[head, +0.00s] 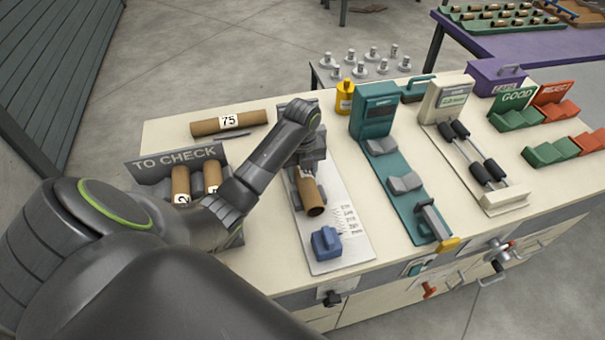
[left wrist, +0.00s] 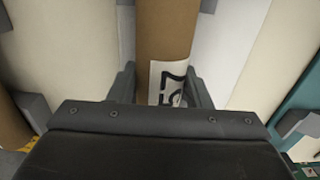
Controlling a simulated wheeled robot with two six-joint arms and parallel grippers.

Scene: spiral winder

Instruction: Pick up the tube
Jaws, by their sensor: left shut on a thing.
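A brown cardboard tube (head: 314,205) is at the white measuring board (head: 340,218), left of the table's middle. My left gripper (head: 308,172) reaches down over the board and is shut on this tube. In the left wrist view the tube (left wrist: 165,35) runs between the two fingers (left wrist: 168,88), with a white label with black digits, partly hidden by my gripper. I cannot tell whether the tube touches the board. My right gripper is not in view.
A grey TO CHECK rack (head: 150,170) at left holds more tubes (head: 181,185). A long tube marked 75 (head: 205,127) lies behind it. A blue block (head: 326,243) sits at the board's near end. A teal device (head: 378,112) stands to the right.

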